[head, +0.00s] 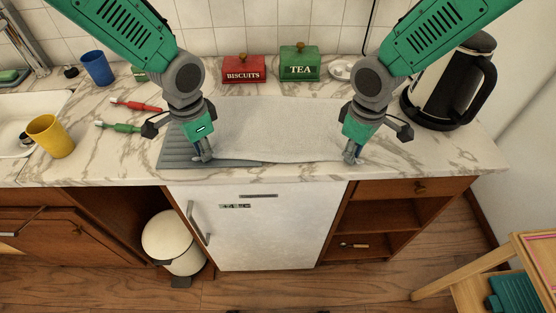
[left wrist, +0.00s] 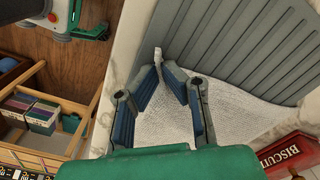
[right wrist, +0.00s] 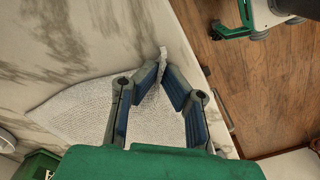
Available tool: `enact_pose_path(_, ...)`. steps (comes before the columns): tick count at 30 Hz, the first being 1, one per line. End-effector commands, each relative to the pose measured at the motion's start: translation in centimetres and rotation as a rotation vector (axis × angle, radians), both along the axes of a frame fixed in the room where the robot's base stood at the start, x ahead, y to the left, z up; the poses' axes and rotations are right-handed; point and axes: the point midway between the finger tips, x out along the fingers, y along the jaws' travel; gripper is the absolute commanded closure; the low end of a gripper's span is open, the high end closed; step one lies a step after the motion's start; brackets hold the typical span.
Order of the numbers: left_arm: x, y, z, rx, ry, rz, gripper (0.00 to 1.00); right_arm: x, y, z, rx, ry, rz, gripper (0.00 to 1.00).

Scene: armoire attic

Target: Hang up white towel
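The white towel (head: 275,125) lies spread on the marble counter, partly over a grey ribbed drainboard (head: 180,155). My left gripper (head: 203,155) is at the towel's front left corner. In the left wrist view (left wrist: 160,70) its fingertips close together on a pinch of towel. My right gripper (head: 352,155) is at the front right corner. In the right wrist view (right wrist: 163,68) its fingertips also pinch a bit of towel that sticks up between them. The front edge of the towel runs between both grippers near the counter edge. I see no clear hanging spot.
Behind the towel stand a red biscuit box (head: 243,69) and a green tea box (head: 300,63). A kettle (head: 447,85) stands right. A yellow cup (head: 50,136), a blue cup (head: 97,68) and brushes (head: 118,127) are left. A white fridge door with a handle (head: 199,224) is below.

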Motion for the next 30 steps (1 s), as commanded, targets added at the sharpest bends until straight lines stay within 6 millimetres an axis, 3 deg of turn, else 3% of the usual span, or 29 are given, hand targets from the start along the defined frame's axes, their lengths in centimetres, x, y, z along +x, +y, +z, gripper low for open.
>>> enact_pose_path(14,-0.7,0.2,-0.5,0.009,0.022,-0.001,1.00,-0.2,-0.3,-0.1,-0.003,0.008,-0.001,1.00)
enact_pose_path(30,-0.5,0.2,3.9,0.008,0.012,0.000,1.00,-0.2,-0.2,4.1,-0.002,0.003,-0.001,1.00)
